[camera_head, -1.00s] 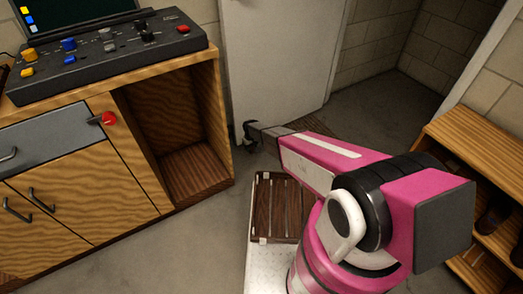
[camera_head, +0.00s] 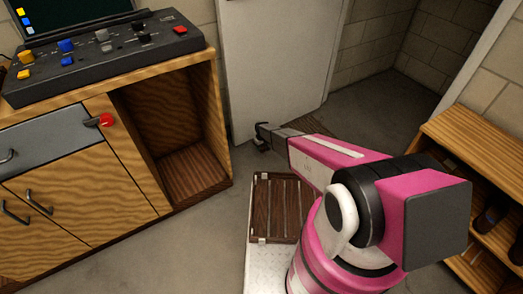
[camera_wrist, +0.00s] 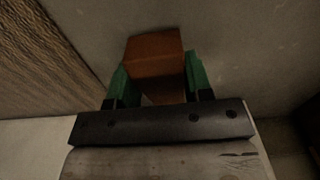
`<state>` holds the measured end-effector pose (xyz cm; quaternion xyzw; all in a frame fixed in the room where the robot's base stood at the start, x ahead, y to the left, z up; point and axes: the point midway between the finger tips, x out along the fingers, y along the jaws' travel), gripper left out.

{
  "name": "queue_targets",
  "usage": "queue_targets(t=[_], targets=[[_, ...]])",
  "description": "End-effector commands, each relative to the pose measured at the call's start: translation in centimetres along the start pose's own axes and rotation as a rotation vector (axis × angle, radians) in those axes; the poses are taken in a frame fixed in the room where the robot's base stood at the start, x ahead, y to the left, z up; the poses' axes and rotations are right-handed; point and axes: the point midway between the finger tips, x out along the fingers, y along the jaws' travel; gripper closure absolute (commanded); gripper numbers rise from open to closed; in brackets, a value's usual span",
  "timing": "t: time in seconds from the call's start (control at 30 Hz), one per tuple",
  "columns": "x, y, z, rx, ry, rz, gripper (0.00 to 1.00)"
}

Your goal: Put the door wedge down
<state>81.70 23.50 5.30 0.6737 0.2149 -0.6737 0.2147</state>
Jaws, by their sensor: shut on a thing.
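The door wedge (camera_wrist: 154,55) is an orange-brown block in the wrist view. It sits between the two green fingers of my gripper (camera_wrist: 155,85), which is shut on it. In the head view my gripper (camera_head: 262,137) is low, beside the bottom of the white door (camera_head: 280,60). The wedge cannot be made out in the head view. I cannot tell whether it touches the floor.
A wooden cabinet (camera_head: 75,200) with a control panel (camera_head: 105,55) on top stands at the left. A wooden shelf (camera_head: 480,150) with shoes stands at the right. A brown slatted rack (camera_head: 277,208) lies in front. Grey floor (camera_head: 200,240) is bare between cabinet and rack.

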Motion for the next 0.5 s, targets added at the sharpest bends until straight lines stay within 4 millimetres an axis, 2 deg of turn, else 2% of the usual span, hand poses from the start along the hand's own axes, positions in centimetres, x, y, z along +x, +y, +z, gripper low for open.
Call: queue_targets(t=[0.03, 0.13, 0.5], targets=[[0.9, 0.1, -0.2, 0.000, -0.001, 0.000, 0.82], [2.1, 0.1, -0.2, 0.000, 0.000, 0.000, 0.82], [2.5, 0.0, 0.0, 0.001, 0.001, 0.000, 0.82]])
